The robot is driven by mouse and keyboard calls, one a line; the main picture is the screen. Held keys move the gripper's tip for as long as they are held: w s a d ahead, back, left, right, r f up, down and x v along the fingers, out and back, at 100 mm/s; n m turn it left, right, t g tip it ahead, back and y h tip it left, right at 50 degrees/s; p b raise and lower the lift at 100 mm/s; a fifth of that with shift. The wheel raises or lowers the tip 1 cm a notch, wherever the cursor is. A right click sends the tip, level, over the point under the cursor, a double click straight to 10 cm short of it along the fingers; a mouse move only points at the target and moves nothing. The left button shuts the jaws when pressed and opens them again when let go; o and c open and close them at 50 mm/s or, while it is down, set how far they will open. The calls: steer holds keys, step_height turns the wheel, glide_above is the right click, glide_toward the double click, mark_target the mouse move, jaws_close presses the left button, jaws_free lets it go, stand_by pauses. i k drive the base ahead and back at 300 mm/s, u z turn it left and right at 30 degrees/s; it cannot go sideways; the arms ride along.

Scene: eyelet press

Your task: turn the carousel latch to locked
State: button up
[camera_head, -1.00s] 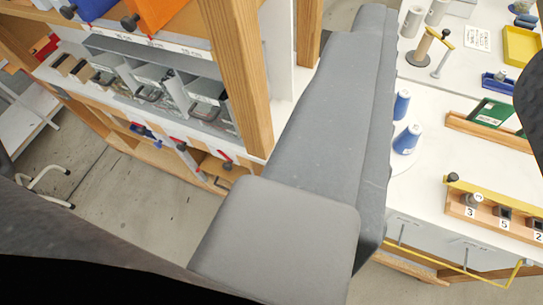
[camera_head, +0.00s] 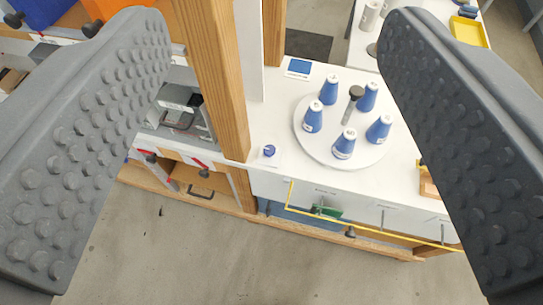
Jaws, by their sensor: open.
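The carousel (camera_head: 318,150) is a round white disc on the white bench, right of the picture's middle. It bears several blue cones (camera_head: 345,143) and a grey post with a black knob (camera_head: 352,103) at its centre. A small blue knob (camera_head: 269,151) on a white plate sits just left of the disc; it may be the latch, but its setting is too small to tell. My gripper (camera_head: 275,45) is open and empty. Its two studded grey fingers stand wide apart at the left and right, with the carousel showing between them, and touch nothing.
A wooden post (camera_head: 212,75) rises left of the carousel, in front of shelves with grey bins (camera_head: 182,115). Bare floor lies in front.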

mark_target(269, 150)
steer(key=z, duration=0.15)
steer(key=i, duration=0.6)
steer(key=z, duration=0.8)
